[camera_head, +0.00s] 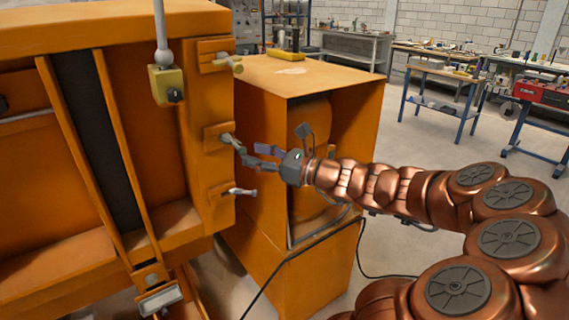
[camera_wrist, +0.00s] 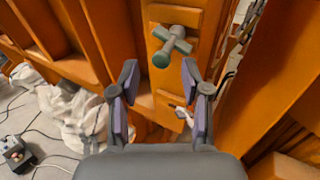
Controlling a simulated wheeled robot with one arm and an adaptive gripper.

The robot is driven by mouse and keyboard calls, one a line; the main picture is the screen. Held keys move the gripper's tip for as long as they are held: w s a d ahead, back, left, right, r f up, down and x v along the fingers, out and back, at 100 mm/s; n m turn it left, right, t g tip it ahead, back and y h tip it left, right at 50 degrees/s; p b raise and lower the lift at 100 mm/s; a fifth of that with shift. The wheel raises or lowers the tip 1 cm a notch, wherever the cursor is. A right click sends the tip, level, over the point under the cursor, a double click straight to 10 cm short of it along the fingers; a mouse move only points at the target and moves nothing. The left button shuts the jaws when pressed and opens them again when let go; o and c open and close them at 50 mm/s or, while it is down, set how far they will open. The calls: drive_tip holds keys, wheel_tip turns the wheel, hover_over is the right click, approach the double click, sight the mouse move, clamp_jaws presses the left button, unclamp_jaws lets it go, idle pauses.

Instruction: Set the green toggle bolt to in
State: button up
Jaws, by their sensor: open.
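The green toggle bolt (camera_head: 231,142) sticks out from the middle plate on the right edge of the orange frame. In the wrist view the green bolt (camera_wrist: 168,45) shows a grey-green crossbar and a rounded green end facing the camera. My gripper (camera_head: 258,156) is at the bolt's height, just to its right. In the wrist view my gripper (camera_wrist: 160,78) has its two purple-padded fingers apart. The bolt's green end lies just beyond the gap between the fingertips. No contact shows. How far the bolt is slid in cannot be told.
A yellowish bolt (camera_head: 228,63) sits above and a white bolt (camera_head: 240,191) below, close to the green one. An orange cabinet (camera_head: 310,78) stands right behind my gripper. A yellow box (camera_head: 166,84) hangs on a rod at the left. Cables lie on the floor.

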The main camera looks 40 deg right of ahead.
drive_tip(key=v, duration=0.7)
drive_tip(key=shift+s, duration=0.2)
drive_tip(key=shift+w+d+f+n+b, duration=0.1)
drive_tip(key=shift+d+n+b, duration=0.2)
drive_tip(key=shift+n, duration=0.1)
drive_tip(key=c, duration=0.3)
drive_tip(key=d+n+y+b, duration=0.1)
drive_tip(key=n, duration=0.1)
drive_tip(key=d+n+y+b, duration=0.1)
drive_tip(key=d+n, duration=0.1)
drive_tip(key=n, duration=0.1)
drive_tip(key=w+d+n+b, duration=0.1)
drive_tip(key=d+n+b, duration=0.1)
drive_tip(key=shift+f+n+y, duration=0.2)
drive_tip(key=shift+n+y, duration=0.1)
drive_tip(key=shift+y, duration=0.1)
clamp_jaws()
drive_tip(key=d+f+n+g+y+b, duration=0.1)
drive_tip(key=d+f+n+y+b, duration=0.3)
drive_tip(key=n, duration=0.8)
drive_tip(key=s+a+p+x, duration=0.1)
drive_tip(key=x, duration=1.2)
drive_tip(key=shift+a+r, duration=0.2)
drive_tip(key=shift+a, duration=0.4)
